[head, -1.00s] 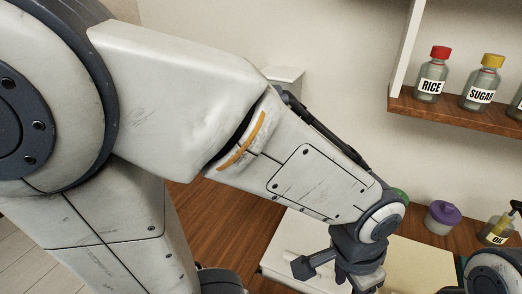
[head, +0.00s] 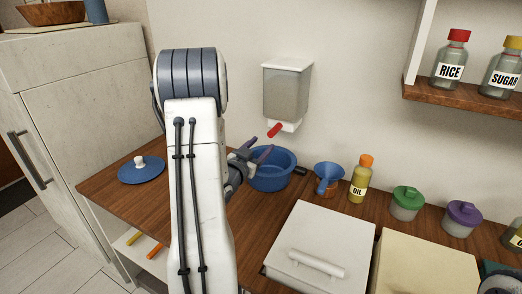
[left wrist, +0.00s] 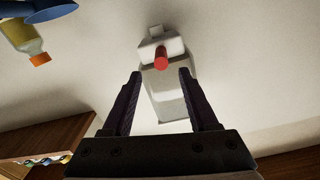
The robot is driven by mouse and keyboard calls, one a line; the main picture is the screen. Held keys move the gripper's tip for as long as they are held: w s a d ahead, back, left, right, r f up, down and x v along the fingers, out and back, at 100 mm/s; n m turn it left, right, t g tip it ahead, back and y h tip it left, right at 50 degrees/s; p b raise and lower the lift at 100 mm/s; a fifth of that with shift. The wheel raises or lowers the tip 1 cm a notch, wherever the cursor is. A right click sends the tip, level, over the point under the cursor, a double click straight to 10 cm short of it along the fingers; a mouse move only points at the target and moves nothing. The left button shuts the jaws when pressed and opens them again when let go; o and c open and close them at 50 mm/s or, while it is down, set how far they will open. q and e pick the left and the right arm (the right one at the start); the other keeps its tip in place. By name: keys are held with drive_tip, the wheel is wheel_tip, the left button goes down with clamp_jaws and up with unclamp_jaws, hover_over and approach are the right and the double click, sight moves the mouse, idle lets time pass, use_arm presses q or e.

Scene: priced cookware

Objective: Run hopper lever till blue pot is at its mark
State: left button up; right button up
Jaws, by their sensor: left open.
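The hopper (head: 287,90) is a pale box fixed to the wall, with a red lever (head: 275,130) at its lower front. The blue pot (head: 272,170) stands on the counter below the hopper. Its inside and any mark are too small or hidden to make out. My left gripper (head: 262,153) is open and empty, in front of the pot's rim and below the lever. In the left wrist view the open fingers (left wrist: 158,98) frame the hopper (left wrist: 170,95), with the red lever (left wrist: 161,58) beyond the fingertips, apart from them. My right gripper does not show.
A blue lid (head: 141,172) lies at the counter's left. Right of the pot stand a blue funnel (head: 328,176), an oil bottle (head: 360,180) and lidded jars (head: 407,203). A white lidded box (head: 320,245) is in front. A shelf (head: 460,97) with jars hangs at upper right.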

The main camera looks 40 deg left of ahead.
sight(274, 131)
use_arm(q)
drive_tip(key=shift+w+a+r, duration=0.1)
drive_tip(key=shift+w+a, duration=0.05)
drive_tip(key=shift+a, duration=0.05)
drive_tip(key=p+x, duration=0.2)
drive_tip(key=x, duration=0.8)
clamp_jaws()
